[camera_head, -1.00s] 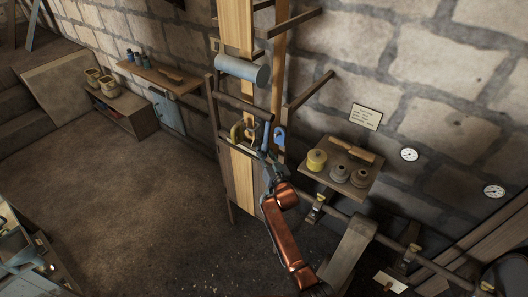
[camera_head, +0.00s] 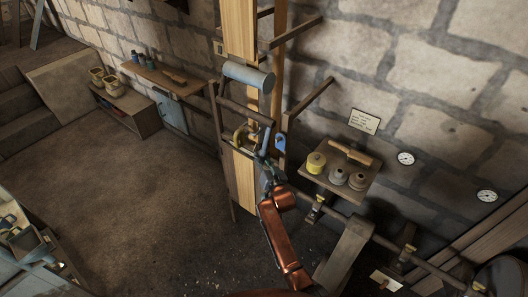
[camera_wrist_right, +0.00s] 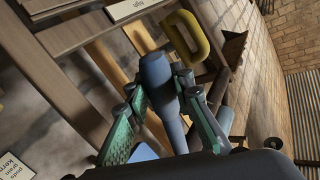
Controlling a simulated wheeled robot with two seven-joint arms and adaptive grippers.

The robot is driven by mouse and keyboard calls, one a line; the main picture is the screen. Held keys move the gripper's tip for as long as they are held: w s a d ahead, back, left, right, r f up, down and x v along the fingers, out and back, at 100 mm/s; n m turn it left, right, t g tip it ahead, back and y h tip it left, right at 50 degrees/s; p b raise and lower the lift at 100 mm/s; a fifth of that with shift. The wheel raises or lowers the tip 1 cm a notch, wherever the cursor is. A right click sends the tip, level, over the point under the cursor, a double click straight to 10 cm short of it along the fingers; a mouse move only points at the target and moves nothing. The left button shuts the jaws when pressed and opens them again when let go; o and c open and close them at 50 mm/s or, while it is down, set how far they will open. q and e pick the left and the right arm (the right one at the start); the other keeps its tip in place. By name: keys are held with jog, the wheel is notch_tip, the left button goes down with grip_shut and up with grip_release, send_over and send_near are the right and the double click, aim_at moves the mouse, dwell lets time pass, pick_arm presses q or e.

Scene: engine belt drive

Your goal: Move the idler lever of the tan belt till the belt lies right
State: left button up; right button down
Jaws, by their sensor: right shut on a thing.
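The tan belt (camera_head: 241,182) runs up and down the wooden frame, and its upper part (camera_head: 240,30) passes by a blue-grey roller (camera_head: 248,74). My right gripper (camera_head: 264,157) is at the frame, right of the belt. In the right wrist view its green fingers (camera_wrist_right: 160,100) are shut on a dark blue lever handle (camera_wrist_right: 156,72). A yellow handle (camera_wrist_right: 188,36) stands beside it, apart from the fingers. The lever's far end is hidden, and I cannot tell how the belt lies on the roller. My left gripper is not in view.
A small shelf (camera_head: 337,188) with a yellow spool (camera_head: 316,162) and two brownish ones is close on the right. Wooden bars (camera_head: 308,100) stick out from the frame. A blue part (camera_head: 280,143) hangs right of the lever. The floor (camera_head: 130,215) to the left is clear.

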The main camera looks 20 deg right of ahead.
jog(key=shift+s+a+r, duration=0.1)
jog(key=shift+a+r, duration=0.05)
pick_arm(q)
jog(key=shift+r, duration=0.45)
pick_arm(e)
jog(key=c, duration=1.7)
grip_release()
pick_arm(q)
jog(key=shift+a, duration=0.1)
pick_arm(e)
jog(key=shift+o, duration=0.2)
jog(key=shift+s, duration=0.1)
jog(key=s+r, duration=0.1)
jog(key=s, duration=1)
jog(key=shift+s+d+r, duration=0.15)
jog(key=shift+s+d, duration=0.2)
jog(key=shift+d, duration=0.1)
